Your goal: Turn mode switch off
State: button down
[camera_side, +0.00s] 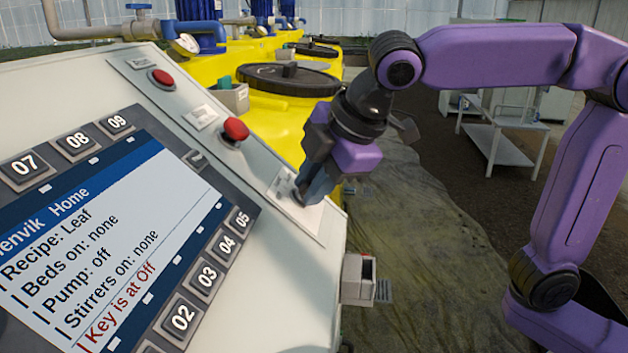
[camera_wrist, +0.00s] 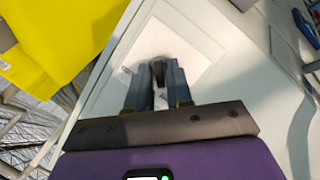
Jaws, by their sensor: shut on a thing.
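The mode switch (camera_wrist: 158,73) is a dark knob on a pale square plate (camera_wrist: 200,48) on the sloping control panel. My gripper (camera_wrist: 157,80) is shut on the knob, with one finger on each side of it. In the side view my gripper (camera_side: 301,193) reaches down to the plate at the panel's right edge, and its fingers mostly hide the knob. The panel's screen (camera_side: 100,235) shows a red line reading "Key is at Off", with "Pump: off" and "Stirrers on: none" above it.
Two red push buttons, one lower (camera_side: 236,129) and one upper (camera_side: 162,78), stand out from the panel left of my gripper. Numbered keys border the screen. Yellow tanks (camera_side: 270,110) stand behind the panel. A small grey box (camera_side: 358,278) sticks out from the panel's right side.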

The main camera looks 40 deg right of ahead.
jog(key=c, duration=1.2)
grip_release()
jog(key=v, duration=1.7)
jog(key=shift+s+r, duration=0.1)
jog(key=shift+r, duration=0.1)
jog(key=shift+d, duration=0.1)
jog(key=shift+f, duration=0.1)
jog(key=s+d+f+m+g, duration=0.1)
jog(key=s+d+f, duration=0.3)
jog(key=f, duration=0.6)
jog(key=s+d+f+m+g+h, duration=0.1)
jog(key=s+d+f, duration=0.4)
jog(key=f, duration=0.6)
jog(key=s+d+f+m+g, duration=0.2)
jog(key=d+f, duration=0.5)
jog(key=f, duration=0.4)
jog(key=shift+s+d+f+m+g, duration=0.15)
jog(key=shift+s+m+g, duration=0.15)
jog(key=shift+s+g, duration=0.8)
